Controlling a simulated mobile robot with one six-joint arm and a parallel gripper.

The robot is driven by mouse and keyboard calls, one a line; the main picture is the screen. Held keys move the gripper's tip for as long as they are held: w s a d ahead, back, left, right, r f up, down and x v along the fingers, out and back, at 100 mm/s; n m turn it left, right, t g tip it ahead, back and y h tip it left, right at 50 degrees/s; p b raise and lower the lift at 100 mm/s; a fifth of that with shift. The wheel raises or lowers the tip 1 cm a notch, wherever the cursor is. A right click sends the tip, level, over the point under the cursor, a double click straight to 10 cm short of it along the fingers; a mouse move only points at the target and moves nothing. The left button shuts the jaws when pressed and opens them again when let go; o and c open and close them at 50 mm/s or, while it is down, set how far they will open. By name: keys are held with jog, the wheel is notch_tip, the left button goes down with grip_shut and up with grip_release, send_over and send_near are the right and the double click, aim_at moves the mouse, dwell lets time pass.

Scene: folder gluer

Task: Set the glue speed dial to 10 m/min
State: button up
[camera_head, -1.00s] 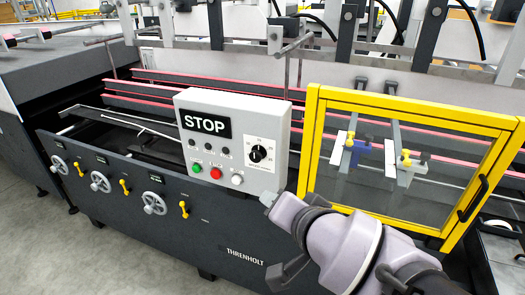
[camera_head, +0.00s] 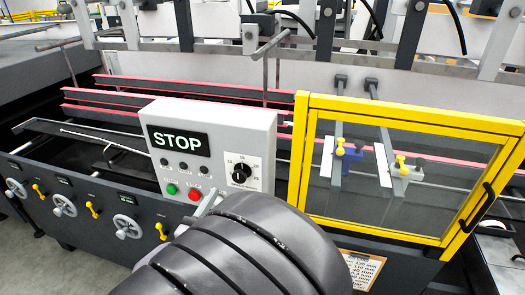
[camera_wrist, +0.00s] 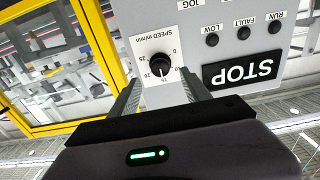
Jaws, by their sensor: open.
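The glue speed dial (camera_head: 240,172) is a black round knob on a white scale plate, on the right of the grey control box (camera_head: 262,130). In the wrist view the dial (camera_wrist: 160,65) appears upside down, labelled "SPEED m/min". Its white pointer mark appears to point at about 15. My gripper (camera_wrist: 161,74) is open and empty in the wrist view. Its two fingers lie either side of the knob in the picture; I cannot tell how far short of it they are. In the head view my arm hides most of the gripper.
A STOP sign (camera_head: 178,140), small indicators, a green button (camera_head: 171,189) and a red button (camera_head: 195,194) share the box front. A yellow-framed guard (camera_head: 300,165) stands close on the right. Handwheels (camera_head: 127,226) and yellow levers (camera_head: 161,231) line the machine's left front.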

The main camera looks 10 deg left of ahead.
aim_at(238, 180)
jog(key=w, duration=0.6)
jog(key=shift+w+d, duration=0.1)
jog(key=shift+d, duration=0.15)
grip_shut()
